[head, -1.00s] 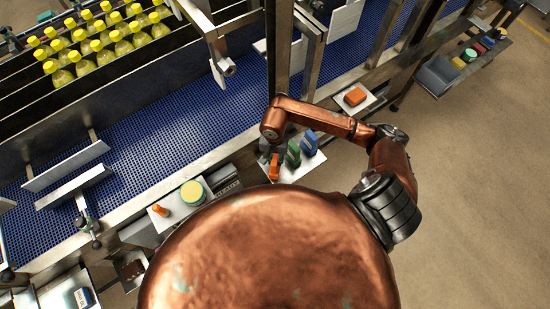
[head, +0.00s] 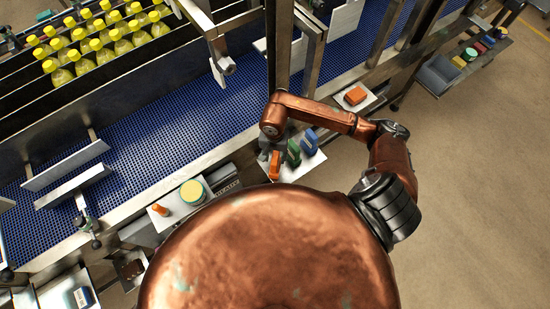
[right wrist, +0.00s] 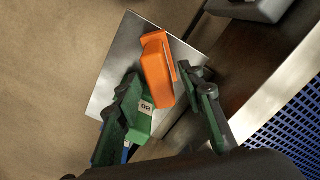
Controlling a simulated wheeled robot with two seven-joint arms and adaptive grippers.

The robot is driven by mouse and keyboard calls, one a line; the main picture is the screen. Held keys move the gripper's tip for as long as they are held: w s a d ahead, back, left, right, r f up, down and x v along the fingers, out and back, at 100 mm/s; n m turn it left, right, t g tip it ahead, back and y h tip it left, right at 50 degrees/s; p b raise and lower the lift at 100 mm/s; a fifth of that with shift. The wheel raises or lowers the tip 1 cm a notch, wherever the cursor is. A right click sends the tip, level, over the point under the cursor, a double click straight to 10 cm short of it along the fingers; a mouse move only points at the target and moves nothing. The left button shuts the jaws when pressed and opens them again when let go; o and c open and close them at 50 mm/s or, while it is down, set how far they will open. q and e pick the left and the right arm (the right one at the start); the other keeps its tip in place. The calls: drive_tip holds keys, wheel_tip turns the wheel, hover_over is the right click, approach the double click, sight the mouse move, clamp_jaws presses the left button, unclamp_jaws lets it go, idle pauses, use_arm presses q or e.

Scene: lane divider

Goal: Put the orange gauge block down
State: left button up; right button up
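The orange gauge block (right wrist: 157,75) stands on a pale metal plate (right wrist: 118,78), between the two fingers of my right gripper (right wrist: 165,92). In the head view the orange block (head: 274,166) is at the left end of a row, beside the green block (head: 293,153) and the blue block (head: 310,142). The right gripper (head: 268,151) is just behind it, partly hidden by my arm. The green block (right wrist: 140,120) carries a label and lies close to the left finger. My left gripper is not seen.
A blue conveyor (head: 150,145) with metal rails runs behind the plate. A metal post (head: 284,50) stands close behind my right arm. A yellow-topped round piece (head: 192,192) is to the left.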

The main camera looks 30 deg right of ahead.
wheel_tip(320, 180, up, 11)
drive_tip(key=b, duration=0.2)
drive_tip(key=shift+f, duration=0.2)
drive_tip(key=shift+a, duration=0.1)
idle(0.3)
